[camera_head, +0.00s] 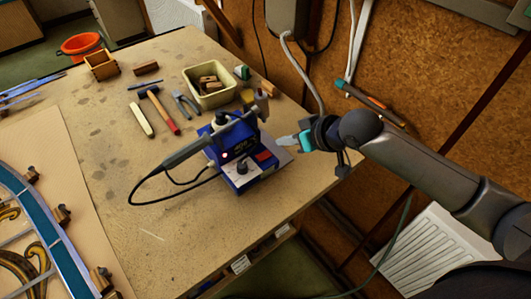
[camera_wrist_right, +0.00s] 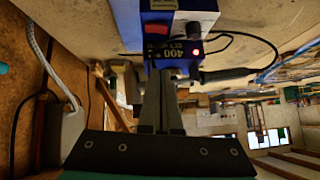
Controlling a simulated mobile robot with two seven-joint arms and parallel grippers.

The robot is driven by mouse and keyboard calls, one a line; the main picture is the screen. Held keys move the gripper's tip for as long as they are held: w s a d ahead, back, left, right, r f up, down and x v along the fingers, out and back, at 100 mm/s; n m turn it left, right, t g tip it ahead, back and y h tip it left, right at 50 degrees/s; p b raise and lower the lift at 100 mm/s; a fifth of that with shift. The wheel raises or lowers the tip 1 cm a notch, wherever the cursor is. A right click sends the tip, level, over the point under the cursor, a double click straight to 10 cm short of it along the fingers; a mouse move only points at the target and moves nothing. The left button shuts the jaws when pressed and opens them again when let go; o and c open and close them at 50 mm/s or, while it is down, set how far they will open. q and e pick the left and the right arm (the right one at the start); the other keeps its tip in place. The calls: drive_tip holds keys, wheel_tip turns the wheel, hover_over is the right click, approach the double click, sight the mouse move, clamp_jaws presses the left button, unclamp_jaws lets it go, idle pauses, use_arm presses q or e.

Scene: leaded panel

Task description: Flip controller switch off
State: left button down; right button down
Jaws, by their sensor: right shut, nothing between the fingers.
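The controller (camera_head: 236,183) is a blue soldering station near the right edge of the workbench. It has a black knob (camera_head: 241,167) and a red patch (camera_head: 263,156) that looks like the switch; whether it is on or off cannot be read. In the right wrist view the controller (camera_wrist_right: 151,5) shows a "400" display, a lit red light (camera_wrist_right: 196,52) and the red patch (camera_wrist_right: 157,28). My right gripper (camera_head: 284,143) is shut and empty, just right of the controller. Its fingers (camera_wrist_right: 161,85) point at the controller; contact cannot be told. My left gripper is out of view.
A soldering iron (camera_head: 187,152) rests across the controller's stand, its cable looping left on the bench. A cream bin (camera_head: 229,97), pliers (camera_head: 185,104) and a hammer (camera_head: 163,112) lie behind. A leaded panel (camera_head: 28,195) is at left. The front middle of the bench is clear.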

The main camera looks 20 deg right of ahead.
drive_tip(key=b, duration=0.1)
hover_over(259, 155)
drive_tip(key=s+d, duration=0.2)
drive_tip(key=f, duration=0.6)
drive_tip(key=shift+a+f, duration=0.2)
drive_tip(key=shift+a, duration=0.05)
wheel_tip(259, 155, down, 3)
drive_tip(key=shift+a+r, duration=0.1)
drive_tip(key=shift+r, duration=0.1)
drive_tip(key=shift+s+f, duration=0.1)
drive_tip(key=shift+f, duration=0.55)
drive_tip(key=shift+a, duration=0.1)
drive_tip(key=shift+s+f, duration=0.1)
drive_tip(key=shift+f, duration=0.15)
